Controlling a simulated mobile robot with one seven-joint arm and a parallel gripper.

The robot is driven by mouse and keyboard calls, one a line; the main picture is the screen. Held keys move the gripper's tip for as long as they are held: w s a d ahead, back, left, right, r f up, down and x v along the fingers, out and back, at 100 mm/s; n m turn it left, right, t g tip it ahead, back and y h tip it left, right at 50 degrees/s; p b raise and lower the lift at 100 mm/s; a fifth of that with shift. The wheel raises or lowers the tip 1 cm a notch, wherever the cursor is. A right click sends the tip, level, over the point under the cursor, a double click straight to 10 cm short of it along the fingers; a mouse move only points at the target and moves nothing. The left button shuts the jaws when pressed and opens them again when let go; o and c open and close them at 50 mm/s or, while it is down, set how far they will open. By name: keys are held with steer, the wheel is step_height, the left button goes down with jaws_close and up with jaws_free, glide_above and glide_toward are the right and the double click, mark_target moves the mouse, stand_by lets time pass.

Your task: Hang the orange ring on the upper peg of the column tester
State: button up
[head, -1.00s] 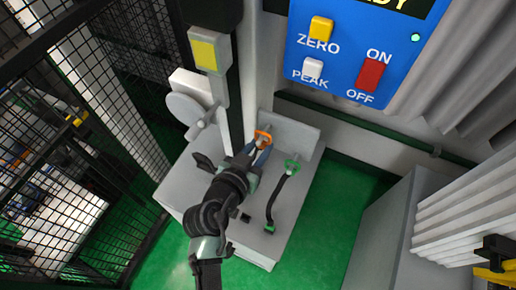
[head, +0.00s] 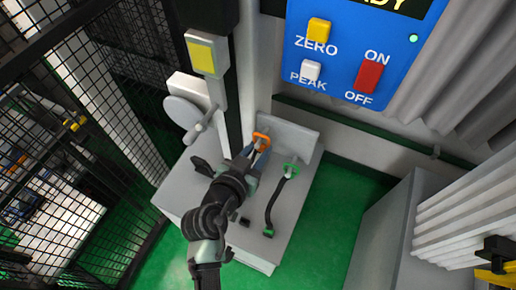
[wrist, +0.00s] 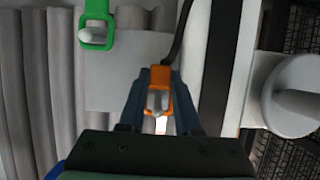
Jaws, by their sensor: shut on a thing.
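A green ring (head: 291,169) hangs on a second peg to the right, with a dark strap running down the grey bench (head: 285,225). A blue control panel (head: 350,50) is above right. Black mesh fencing (head: 50,130) stands left.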

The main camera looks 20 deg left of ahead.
steer(key=o, duration=0.7)
steer(key=shift+o, duration=0.2)
steer(key=b+v, duration=0.2)
steer(key=v, duration=1.1)
steer(key=shift+b, duration=0.35)
